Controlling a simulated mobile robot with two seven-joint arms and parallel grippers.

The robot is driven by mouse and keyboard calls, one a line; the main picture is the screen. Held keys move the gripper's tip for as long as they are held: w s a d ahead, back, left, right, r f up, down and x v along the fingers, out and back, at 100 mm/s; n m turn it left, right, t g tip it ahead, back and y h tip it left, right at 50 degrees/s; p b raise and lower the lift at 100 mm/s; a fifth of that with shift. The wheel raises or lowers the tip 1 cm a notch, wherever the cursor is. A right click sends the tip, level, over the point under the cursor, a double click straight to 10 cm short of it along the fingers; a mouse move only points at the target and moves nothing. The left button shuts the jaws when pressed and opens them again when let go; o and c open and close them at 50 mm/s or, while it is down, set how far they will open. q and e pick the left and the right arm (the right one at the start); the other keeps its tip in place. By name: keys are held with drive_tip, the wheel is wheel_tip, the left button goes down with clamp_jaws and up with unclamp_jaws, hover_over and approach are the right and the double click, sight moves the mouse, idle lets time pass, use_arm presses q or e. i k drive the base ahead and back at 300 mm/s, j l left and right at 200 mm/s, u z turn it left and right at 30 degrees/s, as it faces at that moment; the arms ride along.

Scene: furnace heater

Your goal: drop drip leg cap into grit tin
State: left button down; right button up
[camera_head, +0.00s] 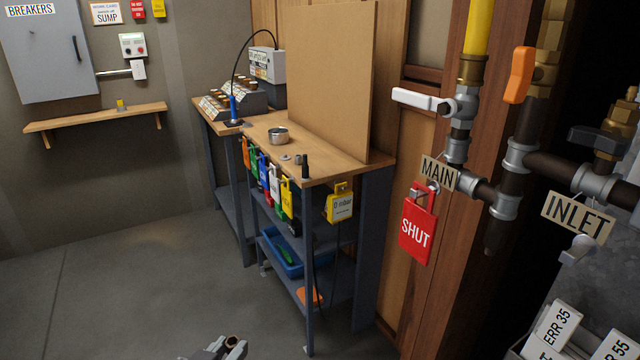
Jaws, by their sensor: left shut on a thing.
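My left gripper (225,347) shows only in part at the bottom edge of the head view, low over the floor. It is shut on a small round piece with a brownish opening, which looks like the drip leg cap (232,341); the frame's bottom edge cuts off part of the gripper. A round metal tin (278,136), which looks like the grit tin, stands upright on the wooden workbench (325,166), well above and to the right of my gripper in the picture. The dark drip leg pipe (493,238) hangs below the main valve. My right gripper is not in view.
Small parts and a dark upright cylinder (305,166) lie near the bench's front edge. Coloured tags (287,192) and a yellow meter (340,204) hang there. A tall board (330,80) backs the bench. A red SHUT tag (416,232) hangs at right. The left floor is clear.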

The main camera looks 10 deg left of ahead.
sight(275, 141)
drive_tip(key=i+j+z, duration=0.25)
drive_tip(key=j+z, duration=0.25)
drive_tip(key=i+j+z, duration=0.15)
drive_tip(key=j, duration=0.25)
drive_tip(key=i+j+z, duration=0.1)
drive_tip(key=j, duration=0.35)
drive_tip(key=i+j+z, duration=0.15)
drive_tip(key=j, duration=0.3)
drive_tip(key=i+j, duration=0.1)
drive_tip(key=j, duration=0.4)
drive_tip(key=i+j, duration=0.1)
drive_tip(key=j, duration=0.45)
drive_tip(key=i+j, duration=0.1)
drive_tip(key=j, duration=0.4)
drive_tip(key=i+j+z, duration=0.1)
drive_tip(key=j, duration=0.4)
drive_tip(key=i+j, duration=0.1)
drive_tip(key=j, duration=0.45)
